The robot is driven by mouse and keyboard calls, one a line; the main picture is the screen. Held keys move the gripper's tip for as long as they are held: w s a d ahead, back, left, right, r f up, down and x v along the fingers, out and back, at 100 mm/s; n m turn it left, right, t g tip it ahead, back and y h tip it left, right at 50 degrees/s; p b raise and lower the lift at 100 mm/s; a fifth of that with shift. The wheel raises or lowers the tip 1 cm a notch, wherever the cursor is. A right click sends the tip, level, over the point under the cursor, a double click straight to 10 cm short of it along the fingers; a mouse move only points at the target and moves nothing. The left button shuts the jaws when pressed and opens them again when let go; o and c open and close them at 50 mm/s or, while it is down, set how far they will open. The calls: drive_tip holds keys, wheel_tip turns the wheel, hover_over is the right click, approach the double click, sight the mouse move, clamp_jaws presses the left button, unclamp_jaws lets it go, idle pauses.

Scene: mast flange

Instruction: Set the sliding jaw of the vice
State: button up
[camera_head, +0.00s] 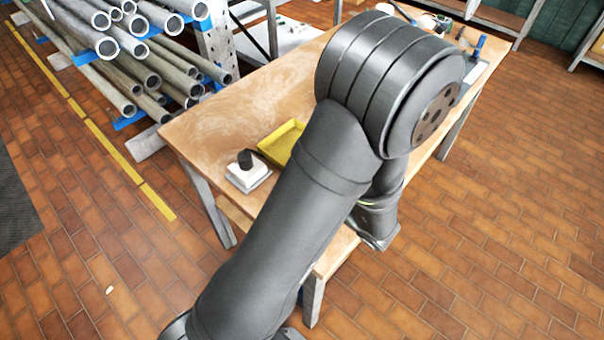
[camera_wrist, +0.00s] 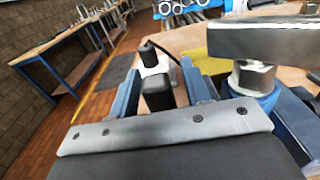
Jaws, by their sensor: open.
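More blue shows at the right, under a steel post and a thick grey metal bar. I cannot tell which piece is the sliding jaw. A grey bolted plate and dark body fill the bottom of this view and look like part of my gripper. A black block stands upright beyond the plate. In the head view my arm hides the vice.
On the wooden table (camera_head: 240,105) are a white box with a black knob (camera_head: 248,173) and a yellow tray (camera_head: 281,138). Small tools and a blue clamp-like item (camera_head: 478,48) lie at the far end. A pipe rack (camera_head: 150,50) stands left. The table's left part is mostly clear.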

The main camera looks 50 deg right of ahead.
clamp_jaws()
drive_tip(key=shift+a, duration=2.6)
unclamp_jaws()
drive_tip(key=shift+a, duration=0.1)
drive_tip(key=shift+s+d, duration=0.2)
drive_tip(key=shift+s, duration=0.35)
drive_tip(key=s, duration=1.6)
drive_tip(key=shift+s, duration=0.15)
drive_tip(key=shift+a, duration=0.1)
